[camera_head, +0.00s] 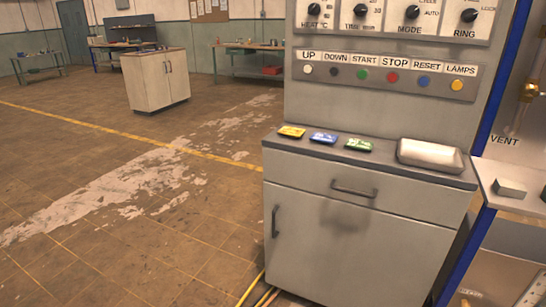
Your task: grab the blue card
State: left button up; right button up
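The blue card (324,138) lies flat on the dark top of the grey cabinet (283,143), near its front edge. It sits between a yellow card (292,131) on its left and a green card (358,145) on its right, with small gaps between them. Neither of my grippers shows in the head view.
A light grey box-like item (430,154) sits on the cabinet top at right. The control panel (385,115) with knobs and buttons rises behind the cards. A cabinet on the floor (146,83) stands far left. Open floor lies to the left; cables (254,288) run by the cabinet's base.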

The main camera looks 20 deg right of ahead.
aim_at(319, 138)
jog(key=u, duration=0.6)
jog(key=i, duration=0.95)
jog(key=z, duration=0.55)
jog(key=i, duration=1)
jog(key=z, duration=0.95)
